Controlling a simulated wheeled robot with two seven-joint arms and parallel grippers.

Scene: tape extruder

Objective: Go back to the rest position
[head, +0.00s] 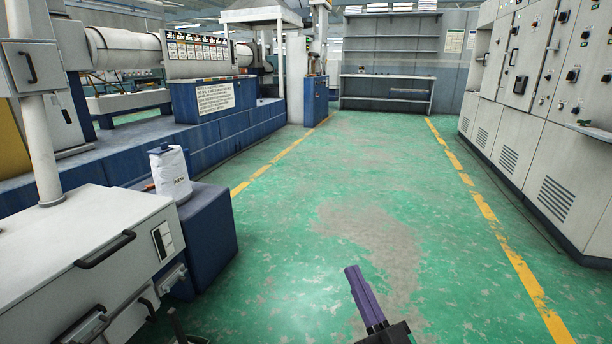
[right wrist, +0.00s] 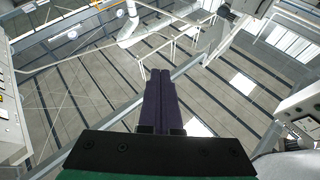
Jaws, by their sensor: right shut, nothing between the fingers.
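My right gripper (head: 353,270) is in the lower middle of the head view. Its purple fingers are pressed together and hold nothing. They point up and slightly left in the picture, over the green floor. In the right wrist view the same shut fingers (right wrist: 160,72) point up toward the ceiling structure, clear of any object. I cannot make out my left gripper in the head view.
A white bag (head: 170,173) stands on a blue block (head: 208,235) beside a grey machine box (head: 75,250) at left. Electrical cabinets (head: 535,150) line the right side. A shelf unit (head: 388,92) stands at the back. The green floor (head: 370,180) between yellow lines is free.

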